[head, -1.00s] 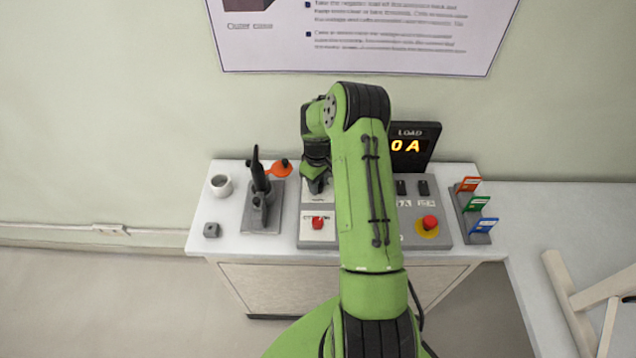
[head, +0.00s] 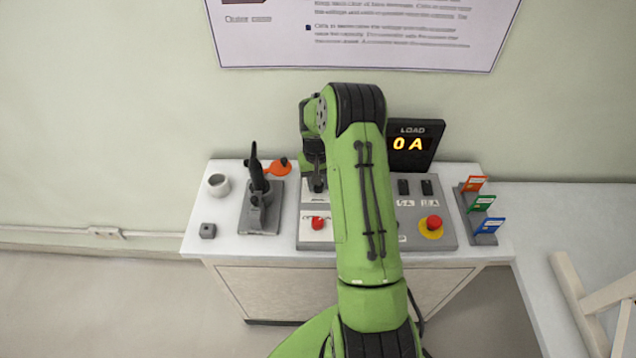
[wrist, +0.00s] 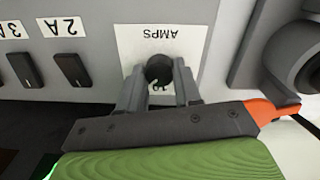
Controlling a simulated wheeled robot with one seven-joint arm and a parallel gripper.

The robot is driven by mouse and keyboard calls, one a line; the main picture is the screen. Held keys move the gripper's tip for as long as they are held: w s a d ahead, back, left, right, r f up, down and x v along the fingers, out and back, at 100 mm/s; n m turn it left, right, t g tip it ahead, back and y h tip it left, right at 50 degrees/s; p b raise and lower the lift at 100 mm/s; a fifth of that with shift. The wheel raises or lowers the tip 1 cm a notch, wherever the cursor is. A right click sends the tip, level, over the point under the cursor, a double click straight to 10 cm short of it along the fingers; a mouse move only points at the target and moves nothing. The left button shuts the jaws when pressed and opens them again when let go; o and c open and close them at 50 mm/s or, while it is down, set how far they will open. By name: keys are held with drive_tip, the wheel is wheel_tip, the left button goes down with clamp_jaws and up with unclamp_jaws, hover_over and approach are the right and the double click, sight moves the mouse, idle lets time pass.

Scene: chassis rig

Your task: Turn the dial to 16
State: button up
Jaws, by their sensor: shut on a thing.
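The dial is a black round knob (wrist: 158,70) on a white plate marked AMPS (wrist: 185,42), upside down in the wrist view. My gripper (wrist: 160,84) has its two grey fingers on either side of the knob, shut on it. A number by the knob is partly covered; the part that shows looks like 10. Where the dial points is hard to tell. In the head view my arm hides the dial and most of the gripper (head: 317,180). The LOAD display (head: 411,144) reads 0 A.
The panel also has a red button (head: 318,223), a red emergency button on yellow (head: 432,223) and black switches (head: 404,187). Left stand a lever (head: 258,185), a white cup (head: 218,183) and a small grey block (head: 208,231). A rack of coloured cards (head: 482,205) stands right.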

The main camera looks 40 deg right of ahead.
idle(0.4)
drive_tip(key=o, duration=1)
drive_tip(key=shift+o, duration=0.2)
wheel_tip(320, 180, up, 16)
drive_tip(key=p, duration=0.1)
drive_tip(key=shift+a, duration=0.2)
drive_tip(key=shift+w, duration=0.1)
